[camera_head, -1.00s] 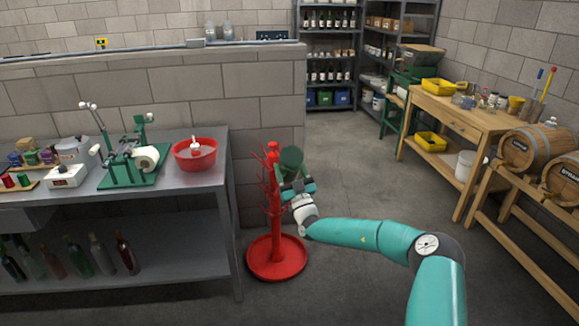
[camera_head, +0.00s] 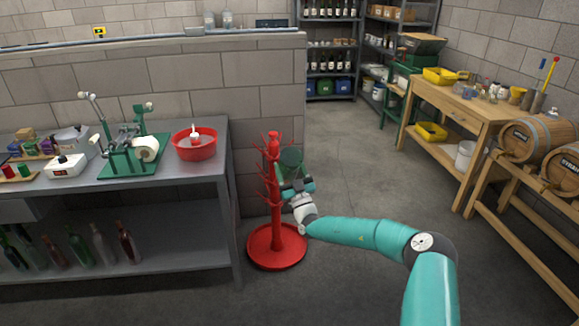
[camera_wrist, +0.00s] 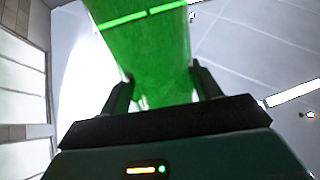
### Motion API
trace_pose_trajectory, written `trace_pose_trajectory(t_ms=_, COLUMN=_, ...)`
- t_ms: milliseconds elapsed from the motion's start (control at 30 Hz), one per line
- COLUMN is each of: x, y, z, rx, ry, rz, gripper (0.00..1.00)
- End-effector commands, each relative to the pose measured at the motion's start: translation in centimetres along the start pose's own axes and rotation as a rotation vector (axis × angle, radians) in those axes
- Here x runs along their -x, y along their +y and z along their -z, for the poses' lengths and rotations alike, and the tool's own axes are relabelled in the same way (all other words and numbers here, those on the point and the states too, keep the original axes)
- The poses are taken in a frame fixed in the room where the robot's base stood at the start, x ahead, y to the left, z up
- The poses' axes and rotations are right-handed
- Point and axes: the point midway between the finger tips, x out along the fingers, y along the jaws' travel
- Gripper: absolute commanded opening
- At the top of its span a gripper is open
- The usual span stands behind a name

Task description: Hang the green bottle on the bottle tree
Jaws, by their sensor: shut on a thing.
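The green bottle (camera_head: 291,160) is in my gripper, beside the upper part of the red bottle tree (camera_head: 275,215). My gripper (camera_head: 293,182) is shut on the bottle. In the wrist view the green bottle (camera_wrist: 150,50) fills the top middle between the two fingers of my gripper (camera_wrist: 165,88). The tree stands upright on a round red base, with thin pegs sticking out around its post. Whether the bottle touches a peg cannot be told.
A metal bench (camera_head: 190,175) stands left of the tree, holding a red basin (camera_head: 195,148) and a green machine (camera_head: 130,155). Bottles stand on its lower shelf. Wooden barrels (camera_head: 535,140) and a wooden table (camera_head: 460,110) are at right. Floor behind the tree is clear.

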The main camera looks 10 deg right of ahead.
Motion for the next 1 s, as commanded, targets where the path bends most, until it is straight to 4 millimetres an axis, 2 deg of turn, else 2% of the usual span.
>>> trace_pose_trajectory(t_ms=167, x=0.0, y=0.0, z=-0.1, rx=0.0, ry=0.002, rz=-0.001, gripper=0.32)
trace_pose_trajectory(t_ms=700, x=2.2, y=-0.5, z=-2.9, rx=-0.001, ry=0.001, rz=-0.001, gripper=0.32)
trace_pose_trajectory(t_ms=1000, x=2.3, y=-0.5, z=-3.0, rx=0.0, ry=0.003, rz=-0.001, gripper=0.32)
